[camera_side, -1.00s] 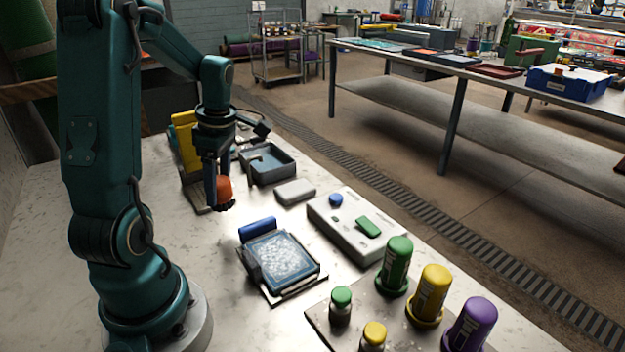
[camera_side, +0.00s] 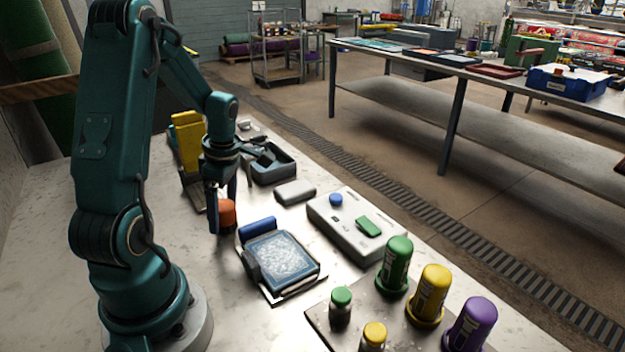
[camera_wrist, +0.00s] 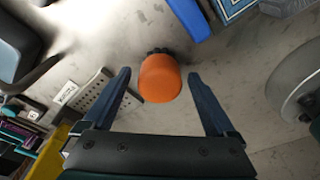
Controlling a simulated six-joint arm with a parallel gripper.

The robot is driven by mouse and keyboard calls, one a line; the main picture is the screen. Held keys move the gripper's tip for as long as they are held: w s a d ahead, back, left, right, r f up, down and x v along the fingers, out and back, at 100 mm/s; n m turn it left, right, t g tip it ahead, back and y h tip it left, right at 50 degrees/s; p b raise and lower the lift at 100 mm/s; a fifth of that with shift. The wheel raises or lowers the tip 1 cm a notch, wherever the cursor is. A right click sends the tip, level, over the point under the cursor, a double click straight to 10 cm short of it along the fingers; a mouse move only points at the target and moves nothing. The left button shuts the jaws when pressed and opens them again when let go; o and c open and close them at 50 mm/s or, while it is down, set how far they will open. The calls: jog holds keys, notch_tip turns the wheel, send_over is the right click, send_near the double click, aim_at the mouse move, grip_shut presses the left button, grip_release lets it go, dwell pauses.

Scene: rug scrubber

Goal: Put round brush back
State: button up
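The round brush (camera_side: 227,213) has an orange rounded body and stands on the bare tabletop, just left of the blue bar. In the wrist view the brush (camera_wrist: 159,80) shows dark bristles at its far edge. My gripper (camera_side: 222,214) points down with its fingers spread on either side of the brush. In the wrist view the gripper (camera_wrist: 159,74) is open, with a visible gap between each finger and the brush.
A perforated metal plate (camera_wrist: 104,97) lies by the yellow stand (camera_side: 187,140). A blue bar (camera_side: 257,228) and a framed rug sample (camera_side: 283,257) are close by on the right. A dark tray (camera_side: 273,173) stands behind. Coloured bottles (camera_side: 397,262) stand at front right.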

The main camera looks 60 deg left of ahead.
aim_at(231, 205)
jog(key=shift+r, duration=0.1)
notch_tip(231, 205, up, 11)
jog(key=w+d, duration=0.1)
jog(key=s+d+r+m+t+h, duration=0.1)
jog(key=d+m+t, duration=0.5)
jog(key=d+m, duration=1.5)
jog(key=s+r+m, duration=0.1)
jog(key=m, duration=0.5)
jog(key=shift+r+t, duration=0.25)
jog(key=shift+t, duration=0.15)
jog(key=shift+s, duration=0.1)
